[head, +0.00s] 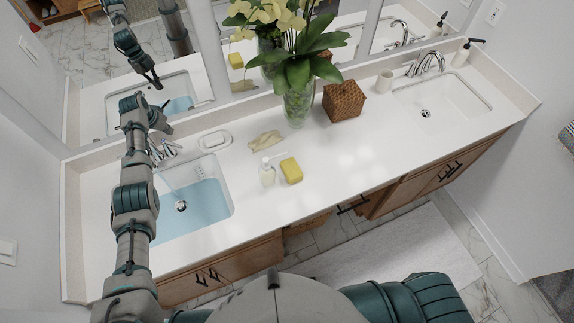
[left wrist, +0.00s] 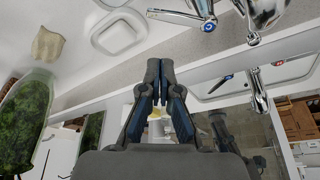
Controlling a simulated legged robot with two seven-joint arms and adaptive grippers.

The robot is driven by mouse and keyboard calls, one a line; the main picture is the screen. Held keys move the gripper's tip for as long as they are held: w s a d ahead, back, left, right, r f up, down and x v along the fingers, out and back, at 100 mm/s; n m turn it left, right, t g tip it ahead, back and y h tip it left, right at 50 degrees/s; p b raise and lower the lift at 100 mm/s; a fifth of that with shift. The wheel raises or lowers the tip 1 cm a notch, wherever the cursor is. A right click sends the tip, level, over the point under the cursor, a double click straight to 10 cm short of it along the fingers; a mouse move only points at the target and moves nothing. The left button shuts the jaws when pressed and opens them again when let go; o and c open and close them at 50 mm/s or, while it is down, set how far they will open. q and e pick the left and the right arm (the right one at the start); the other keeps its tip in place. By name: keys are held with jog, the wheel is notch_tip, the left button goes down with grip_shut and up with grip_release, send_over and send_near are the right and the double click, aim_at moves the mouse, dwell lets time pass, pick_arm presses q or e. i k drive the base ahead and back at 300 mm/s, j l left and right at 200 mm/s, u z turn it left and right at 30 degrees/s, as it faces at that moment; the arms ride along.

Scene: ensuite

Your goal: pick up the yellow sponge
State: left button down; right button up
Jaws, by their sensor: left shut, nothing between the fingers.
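The yellow sponge (head: 291,170) lies on the white countertop, just right of a soap pump bottle (head: 267,172) and right of the left sink. My left gripper (head: 166,104) is up by the mirror behind the left sink, far to the left of and behind the sponge. In the left wrist view the gripper (left wrist: 160,72) is shut with nothing held. The sponge on the counter is not clearly seen in that view; only a small yellow patch shows between the finger links. My right gripper is not in view.
The left faucet (head: 163,150), a soap dish (head: 215,140) and a crumpled beige cloth (head: 265,141) stand near the arm. A glass vase of flowers (head: 298,104) and a woven box (head: 343,100) are behind the sponge. The counter right of the sponge is clear.

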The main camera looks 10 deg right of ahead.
aim_at(291, 169)
jog(key=k, duration=1.5)
